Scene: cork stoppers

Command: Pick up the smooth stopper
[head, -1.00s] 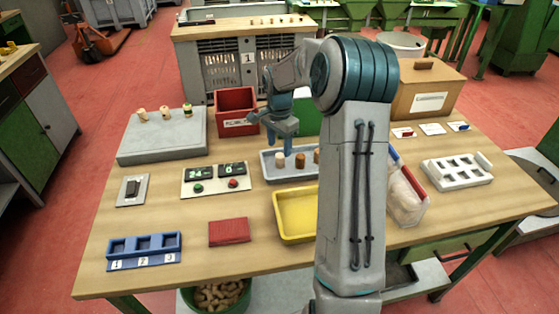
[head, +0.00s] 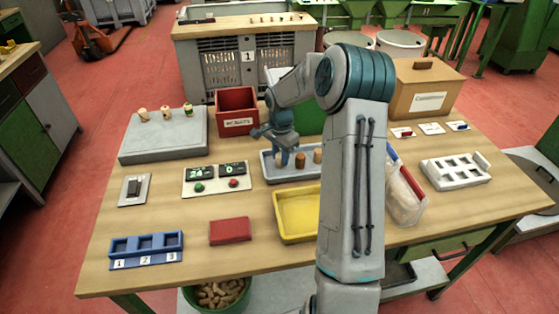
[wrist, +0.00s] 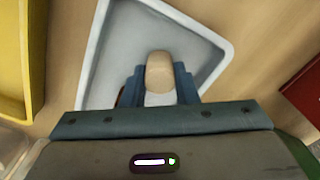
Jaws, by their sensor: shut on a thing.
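A pale, plain-sided cork stopper (wrist: 160,72) stands between the fingers of my gripper in the wrist view. My gripper (head: 284,158) is down at the left part of the grey tray (head: 268,174) in the head view, and its fingers (wrist: 160,88) are shut on this stopper. In the head view the gripper hides most of the stopper. A brown stopper (head: 300,160) and a lighter tan one (head: 317,156) stand in the tray just to the right. Whether the held stopper touches the tray floor I cannot tell.
A yellow tray (head: 280,231) lies in front of the grey tray. A red bin (head: 237,125) stands behind it to the left. A panel with displays and buttons (head: 216,190) lies left. Several stoppers stand on a grey slab (head: 150,146). A cardboard box (head: 428,88) is back right.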

